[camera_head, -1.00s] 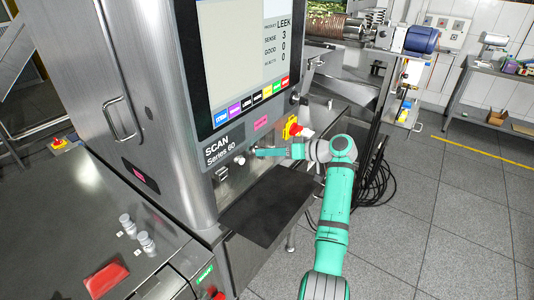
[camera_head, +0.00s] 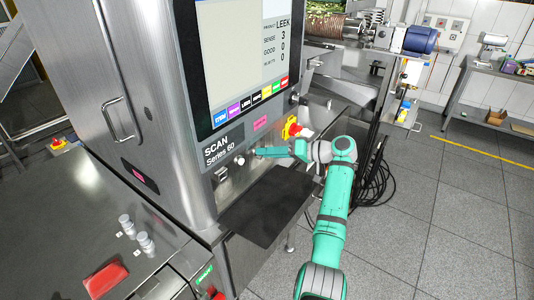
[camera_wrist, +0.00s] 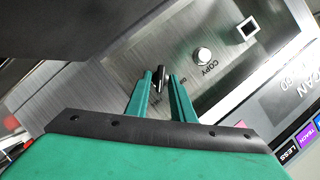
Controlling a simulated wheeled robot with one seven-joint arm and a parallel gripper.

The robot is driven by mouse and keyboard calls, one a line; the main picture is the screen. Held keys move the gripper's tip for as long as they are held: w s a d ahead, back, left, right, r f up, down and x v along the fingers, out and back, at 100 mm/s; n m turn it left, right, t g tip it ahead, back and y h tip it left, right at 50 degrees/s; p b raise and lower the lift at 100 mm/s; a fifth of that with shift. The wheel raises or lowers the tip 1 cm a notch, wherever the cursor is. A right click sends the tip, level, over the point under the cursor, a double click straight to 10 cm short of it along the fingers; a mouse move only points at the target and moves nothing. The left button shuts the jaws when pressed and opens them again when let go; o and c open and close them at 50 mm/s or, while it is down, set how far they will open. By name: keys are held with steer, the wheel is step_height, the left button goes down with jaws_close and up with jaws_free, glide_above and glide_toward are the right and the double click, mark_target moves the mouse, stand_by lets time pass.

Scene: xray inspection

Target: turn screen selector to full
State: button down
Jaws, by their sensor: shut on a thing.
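The screen selector (camera_wrist: 160,77) is a small dark knob on the brushed metal panel in the wrist view. My gripper (camera_wrist: 161,75) has its two green fingers on either side of it, shut on it. Small lettering beside the knob is partly hidden and hard to read. In the camera_head view my gripper (camera_head: 256,152) reaches the panel just below the monitor, to the right of the "SCAN Series 60" label. The selector itself is too small and covered to make out there.
A white round button (camera_wrist: 202,56) marked "COPY" sits close by the selector. The monitor (camera_head: 240,60) is above, and a red emergency knob on yellow (camera_head: 293,129) is to the right. A dark shelf (camera_head: 267,205) juts out below my gripper.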

steer(key=c, duration=1.8)
jaws_free()
steer(key=shift+d, duration=0.1)
steer(key=shift+c, duration=0.2)
steer(key=shift+d, duration=0.1)
steer(key=v, duration=1)
steer(key=shift+s+d+r, duration=0.15)
steer(key=shift+s+d, duration=0.05)
steer(key=shift+d, duration=0.1)
